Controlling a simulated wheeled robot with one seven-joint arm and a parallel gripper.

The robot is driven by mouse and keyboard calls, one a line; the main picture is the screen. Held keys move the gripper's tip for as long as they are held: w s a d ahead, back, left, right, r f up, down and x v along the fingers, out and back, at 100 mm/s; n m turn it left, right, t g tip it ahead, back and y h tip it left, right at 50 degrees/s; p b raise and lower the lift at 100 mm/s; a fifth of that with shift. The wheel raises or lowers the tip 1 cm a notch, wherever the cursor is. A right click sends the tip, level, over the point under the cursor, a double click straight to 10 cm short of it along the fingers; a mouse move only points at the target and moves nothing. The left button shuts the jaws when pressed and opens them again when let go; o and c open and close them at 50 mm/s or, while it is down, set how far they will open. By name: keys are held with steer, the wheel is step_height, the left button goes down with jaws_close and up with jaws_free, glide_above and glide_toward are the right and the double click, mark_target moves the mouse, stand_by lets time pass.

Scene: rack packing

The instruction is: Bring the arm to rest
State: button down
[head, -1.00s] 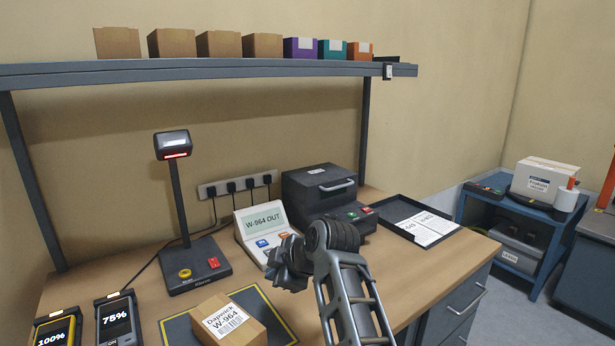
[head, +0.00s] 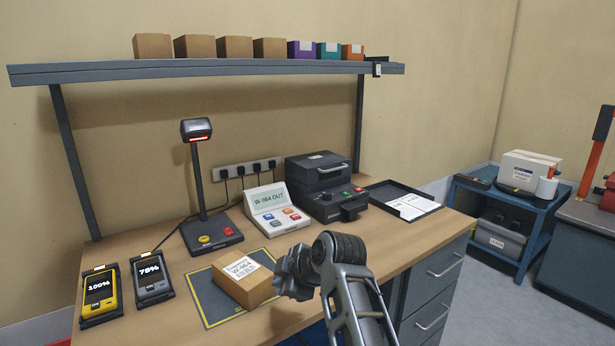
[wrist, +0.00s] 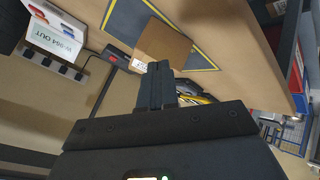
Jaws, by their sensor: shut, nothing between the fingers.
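My arm reaches in from the bottom of the head view, with my gripper (head: 290,274) over the front of the wooden bench (head: 390,262). In the wrist view the fingers of my gripper (wrist: 157,80) are together with nothing between them. The cardboard box labelled W-964 (head: 262,290) sits on the yellow-edged dark mat (head: 214,304), left of my gripper in the head view. The box also shows in the wrist view (wrist: 163,42), beyond the fingertips. I cannot tell how high the gripper is above the bench.
A button console (head: 280,220) reading W-964 OUT, a scanner stand (head: 212,232), a dark printer-like machine (head: 318,172) and a paper tray (head: 385,196) stand along the back. Two handheld devices (head: 100,290) lie at left. A shelf (head: 210,70) with boxes runs above.

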steer(key=s+d+f, duration=0.1)
steer(key=d+f, duration=0.1)
steer(key=s+d+f+m, duration=0.1)
steer(key=s+d+f, duration=0.1)
steer(key=f, duration=0.1)
steer(key=s+d+f+m+t+h, duration=0.1)
steer(key=d+f, duration=0.1)
steer(key=d, duration=0.1)
steer(key=shift+s+f, duration=0.15)
steer(key=shift+f, duration=0.15)
steer(key=s+d+f+m+t+h, duration=0.25)
steer(key=s+d+f, duration=0.25)
steer(key=s+d, duration=0.45)
steer(key=s+d+f+m+t+h, duration=0.1)
steer(key=s+d+f+m, duration=0.5)
steer(key=s, duration=0.7)
steer(key=s+d+r, duration=0.3)
steer(key=s+d, duration=0.1)
steer(key=s, duration=0.6)
steer(key=s+r+m+t+h, duration=0.1)
steer(key=s+r+m+t, duration=0.2)
steer(key=s+r, duration=1.5)
steer(key=s+m, duration=0.2)
steer(key=m, duration=0.2)
steer(key=shift+d+r+t+h, duration=0.15)
steer(key=shift+t+h, duration=0.2)
